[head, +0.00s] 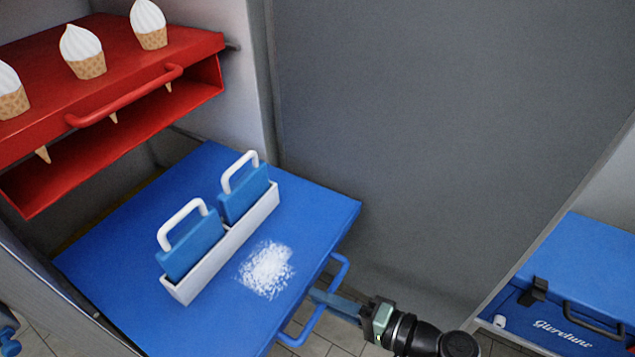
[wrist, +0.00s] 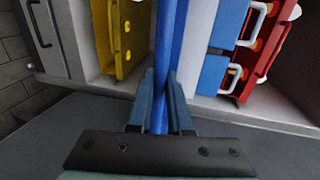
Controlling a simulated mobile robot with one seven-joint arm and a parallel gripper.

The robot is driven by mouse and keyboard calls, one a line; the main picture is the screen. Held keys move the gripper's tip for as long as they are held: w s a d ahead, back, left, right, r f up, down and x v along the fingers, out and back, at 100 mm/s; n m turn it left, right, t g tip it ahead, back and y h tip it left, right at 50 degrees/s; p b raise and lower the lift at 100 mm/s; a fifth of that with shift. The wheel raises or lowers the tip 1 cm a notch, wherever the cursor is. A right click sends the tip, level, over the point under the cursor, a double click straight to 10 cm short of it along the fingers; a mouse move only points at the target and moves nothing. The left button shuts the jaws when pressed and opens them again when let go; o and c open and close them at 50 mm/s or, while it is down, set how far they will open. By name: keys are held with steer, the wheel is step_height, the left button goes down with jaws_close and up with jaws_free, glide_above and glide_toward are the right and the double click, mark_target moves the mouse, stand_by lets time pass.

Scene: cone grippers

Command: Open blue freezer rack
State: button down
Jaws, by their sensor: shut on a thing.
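The blue freezer rack (head: 115,255) is a flat blue shelf that sticks out of the freezer in the head view. Its blue bar handle (head: 312,308) is on the front edge, at the lower right. My gripper (head: 322,299) is at this handle. In the wrist view, my gripper (wrist: 160,105) has its two blue fingers shut around the blue handle bar (wrist: 163,60). The fingers hide part of the bar.
A white holder (head: 228,245) with two blue white-handled pieces and a white powder patch (head: 266,269) are on the rack. A red rack (head: 125,85) with ice cream cones is above. A yellow rack (wrist: 122,40) shows in the wrist view. A blue cooler (head: 570,290) stands right.

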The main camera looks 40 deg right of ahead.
steer(key=shift+s+d+f, duration=0.1)
steer(key=shift+s, duration=0.15)
steer(key=c, duration=0.8)
jaws_free()
steer(key=shift+s, duration=0.1)
steer(key=shift+c, duration=0.2)
steer(key=v, duration=1.3)
